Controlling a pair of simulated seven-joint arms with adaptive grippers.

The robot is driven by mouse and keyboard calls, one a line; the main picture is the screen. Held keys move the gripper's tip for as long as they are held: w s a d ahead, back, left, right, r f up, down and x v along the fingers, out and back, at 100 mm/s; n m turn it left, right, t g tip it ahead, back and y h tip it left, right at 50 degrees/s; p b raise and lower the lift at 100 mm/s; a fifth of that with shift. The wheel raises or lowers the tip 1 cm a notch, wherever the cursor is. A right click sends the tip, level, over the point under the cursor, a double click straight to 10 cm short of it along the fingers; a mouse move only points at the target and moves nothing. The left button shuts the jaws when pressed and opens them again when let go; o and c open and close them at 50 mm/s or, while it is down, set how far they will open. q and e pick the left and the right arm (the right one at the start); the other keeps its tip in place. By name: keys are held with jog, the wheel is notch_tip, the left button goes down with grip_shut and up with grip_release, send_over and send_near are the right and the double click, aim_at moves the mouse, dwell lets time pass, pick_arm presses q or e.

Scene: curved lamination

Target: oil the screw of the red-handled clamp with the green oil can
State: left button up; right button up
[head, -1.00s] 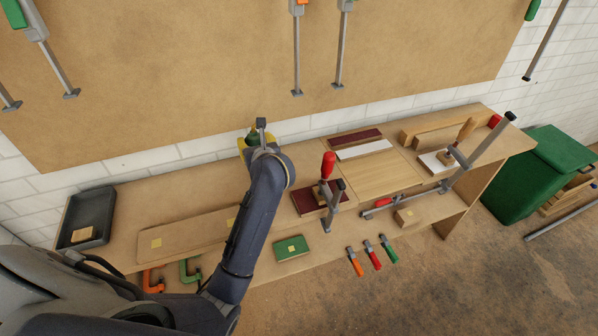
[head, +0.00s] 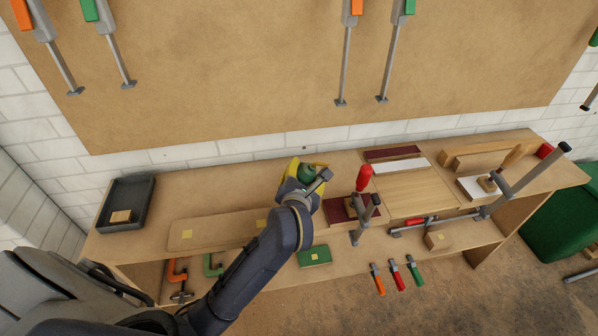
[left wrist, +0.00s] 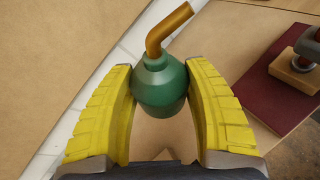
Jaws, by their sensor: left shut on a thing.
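The green oil can (left wrist: 160,88) has a round body and a bent brass spout, and sits between the yellow fingers of my left gripper (left wrist: 162,105) in the left wrist view. In the head view the oil can (head: 307,172) shows partly behind my left gripper (head: 300,175), above the bench, left of the clamp. The red-handled clamp (head: 364,180) stands upright on a dark red board (head: 337,211). Its red handle is on top; the screw below is too small to make out. The dark red board also shows at right in the left wrist view (left wrist: 250,85). My right gripper is not in view.
A wooden-handled clamp (head: 512,158) and its long bar stand at the right on a white block. A black tray (head: 127,205) is at the left end. Larger clamps hang on the wall board (head: 250,70).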

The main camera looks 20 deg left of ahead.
pick_arm(q)
jog(key=d+m+y, duration=0.1)
jog(key=d+m, duration=0.1)
jog(key=m, duration=0.1)
jog(key=shift+w+f+m+y, duration=0.1)
jog(key=shift+f+m+y, duration=0.2)
jog(key=shift+f+y, duration=0.1)
jog(key=d+m, duration=0.1)
jog(key=d+m+t+y, duration=0.1)
jog(key=m, duration=0.1)
jog(key=d+m, duration=0.1)
jog(key=shift+w+d+r+t, duration=0.15)
jog(key=shift+d+r+t, duration=0.1)
jog(key=shift+t, duration=0.05)
dwell(0.3)
